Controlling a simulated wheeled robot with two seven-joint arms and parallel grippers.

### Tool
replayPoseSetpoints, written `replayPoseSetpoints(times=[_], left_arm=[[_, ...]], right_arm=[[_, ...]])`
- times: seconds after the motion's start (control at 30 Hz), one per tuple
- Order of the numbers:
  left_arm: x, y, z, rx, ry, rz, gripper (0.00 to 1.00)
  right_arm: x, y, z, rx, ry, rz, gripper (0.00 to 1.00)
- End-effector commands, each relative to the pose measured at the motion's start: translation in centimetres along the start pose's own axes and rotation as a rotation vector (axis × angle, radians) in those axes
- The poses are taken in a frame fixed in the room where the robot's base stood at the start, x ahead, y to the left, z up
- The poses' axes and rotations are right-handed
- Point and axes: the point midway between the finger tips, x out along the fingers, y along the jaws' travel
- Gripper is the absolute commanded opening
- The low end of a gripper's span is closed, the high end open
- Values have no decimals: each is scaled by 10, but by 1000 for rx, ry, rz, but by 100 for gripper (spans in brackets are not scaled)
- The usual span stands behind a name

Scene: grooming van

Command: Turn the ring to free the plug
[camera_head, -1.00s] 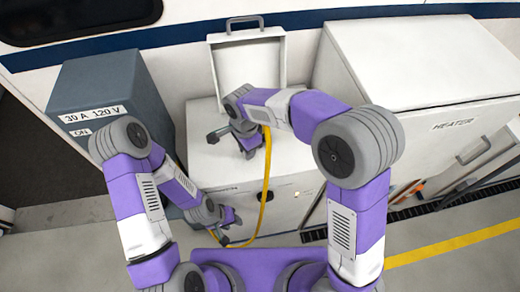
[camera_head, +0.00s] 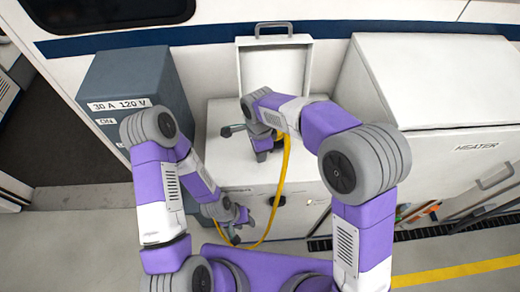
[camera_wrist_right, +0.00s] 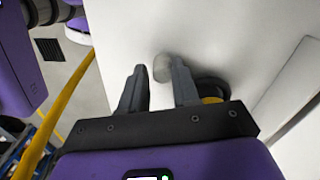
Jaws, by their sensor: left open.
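In the head view my right gripper (camera_head: 245,143) is above the white box top, in front of the raised lid, fingers apart. In the right wrist view the open gripper (camera_wrist_right: 158,88) has a grey rounded piece (camera_wrist_right: 162,68) between its fingertips; I cannot tell whether they touch it. A dark ring with yellow inside (camera_wrist_right: 212,88) shows partly behind the right-hand finger. The plug cannot be made out clearly. A yellow cable (camera_head: 281,180) hangs from beside my right gripper and loops toward my left gripper (camera_head: 240,226), which is open, low before the box front.
A grey cabinet marked 30 A 120 V (camera_head: 130,75) stands left. The white heater cabinet (camera_head: 435,80) stands close on the right.

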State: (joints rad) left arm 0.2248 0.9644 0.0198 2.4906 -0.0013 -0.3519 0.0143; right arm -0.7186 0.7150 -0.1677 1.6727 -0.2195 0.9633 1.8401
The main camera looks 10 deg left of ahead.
Motion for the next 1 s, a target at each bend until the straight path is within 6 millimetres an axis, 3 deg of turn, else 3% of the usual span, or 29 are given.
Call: replayPoseSetpoints(times=[0.1,0.47,0.8,1.0], left_arm=[[0,0,0,0,0,0,43],[0,0,0,0,0,0,43],[-6,2,0,0,0,0,43],[-7,3,0,0,0,0,43]], right_arm=[[4,1,0,-2,2,6,48],[-2,0,-1,-1,2,-1,48],[-54,-1,-1,0,1,-1,48],[-72,-1,-1,-2,2,3,48]])
